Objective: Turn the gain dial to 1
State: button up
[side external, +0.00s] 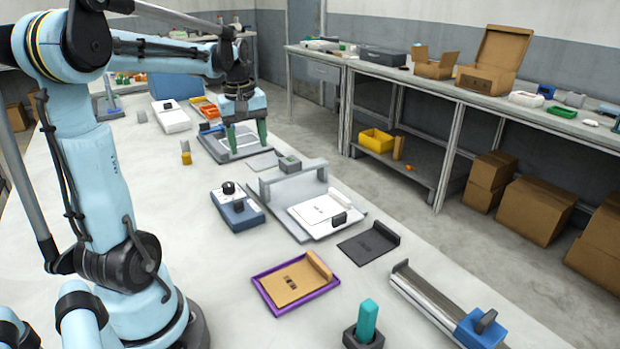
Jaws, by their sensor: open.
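A small blue and white control box (247,216) stands on the table near the middle of the side external view. A round black knob (228,187), which looks like the gain dial, sits on its white top. A dark upright piece (238,206) stands in front of the knob. The dial's markings and setting are too small to read. My gripper (248,150) points down with its green fingers apart and nothing visible between them. It is beyond the box, over a grey tray with a white frame (222,152), clear of the knob. I cannot tell whether the fingertips touch the tray.
A grey fixture (292,187) with a white plate stands right of the box. A dark plate (368,246), a purple-rimmed tray (264,288), a teal peg (367,320) and a metal rail (425,300) lie nearer. The table left of the box is clear.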

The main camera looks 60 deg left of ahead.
aim_at(228, 184)
jog(key=s+a+f+n+g+h, duration=0.1)
jog(key=s+a+n, duration=0.3)
jog(key=a, duration=0.4)
jog(key=f, duration=1.2)
jog(key=shift+w+d, duration=0.1)
jog(key=shift+d, duration=0.2)
jog(key=c, duration=1)
jog(key=shift+c, duration=0.2)
